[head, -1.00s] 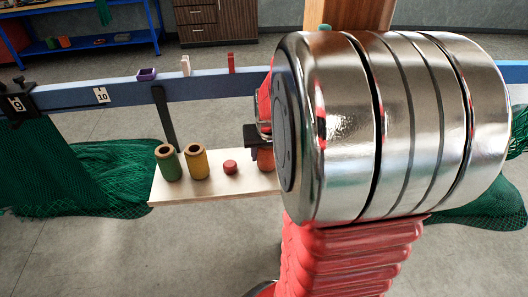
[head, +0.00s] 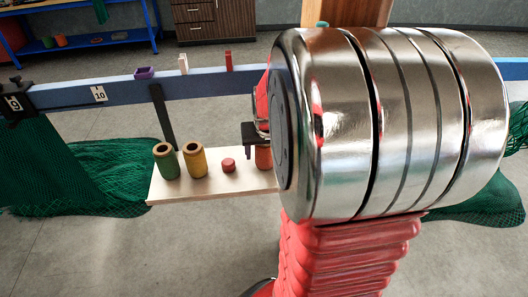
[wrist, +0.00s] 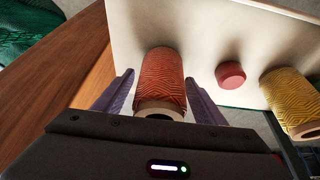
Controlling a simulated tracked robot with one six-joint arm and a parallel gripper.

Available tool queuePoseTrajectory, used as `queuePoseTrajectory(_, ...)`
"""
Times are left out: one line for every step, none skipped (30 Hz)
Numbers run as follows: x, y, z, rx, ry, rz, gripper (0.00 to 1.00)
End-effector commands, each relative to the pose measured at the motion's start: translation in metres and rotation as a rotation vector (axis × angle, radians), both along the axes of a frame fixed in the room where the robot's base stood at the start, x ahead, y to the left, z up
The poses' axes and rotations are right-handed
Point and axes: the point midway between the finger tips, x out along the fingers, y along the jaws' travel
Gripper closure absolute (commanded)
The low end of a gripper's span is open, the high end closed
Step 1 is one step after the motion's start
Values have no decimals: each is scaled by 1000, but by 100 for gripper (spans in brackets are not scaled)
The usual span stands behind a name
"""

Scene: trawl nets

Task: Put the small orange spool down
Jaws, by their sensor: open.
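The small orange spool (wrist: 160,78) stands on the pale board (wrist: 205,25) in the wrist view, wound with orange thread. My gripper (wrist: 159,92) is open, with one purple finger on each side of the spool and a small gap showing at each side. In the head view the orange spool (head: 263,156) is partly hidden behind my arm, at the right of the visible part of the board (head: 215,186). My gripper (head: 250,150) shows only in part there, at the spool.
A red round piece (head: 228,165), a yellow spool (head: 193,162) and a green spool (head: 166,161) stand in a row left of the orange spool. A blue rail (head: 200,85) with small clips runs behind the board. Green nets (head: 100,170) hang and lie at the left.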

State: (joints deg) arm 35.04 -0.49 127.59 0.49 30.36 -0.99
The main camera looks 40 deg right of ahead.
Motion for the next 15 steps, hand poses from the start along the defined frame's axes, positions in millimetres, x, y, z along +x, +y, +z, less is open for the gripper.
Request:
queuePoseTrajectory(-1,0,3,-1,-2,0,36)
queuePoseTrajectory(-1,1,5,-1,-2,0,36)
queuePoseTrajectory(-2,1,8,-1,-2,0,36)
queuePoseTrajectory(-3,2,10,-1,-2,0,36)
queuePoseTrajectory(-4,2,13,-2,-2,0,36)
queuePoseTrajectory(-5,4,17,-2,-2,0,36)
queuePoseTrajectory(-7,4,21,-2,-2,0,36)
queuePoseTrajectory(-8,5,24,-2,-2,0,36)
queuePoseTrajectory(-9,6,29,-2,-3,0,36)
queuePoseTrajectory(-11,7,33,-2,-3,0,36)
queuePoseTrajectory(-12,8,37,-2,-3,0,36)
queuePoseTrajectory(-14,9,43,-2,-3,0,36)
queuePoseTrajectory(-15,10,47,-2,-3,0,36)
queuePoseTrajectory(-16,11,51,-3,-4,0,36)
queuePoseTrajectory(-18,13,56,-2,-3,0,36)
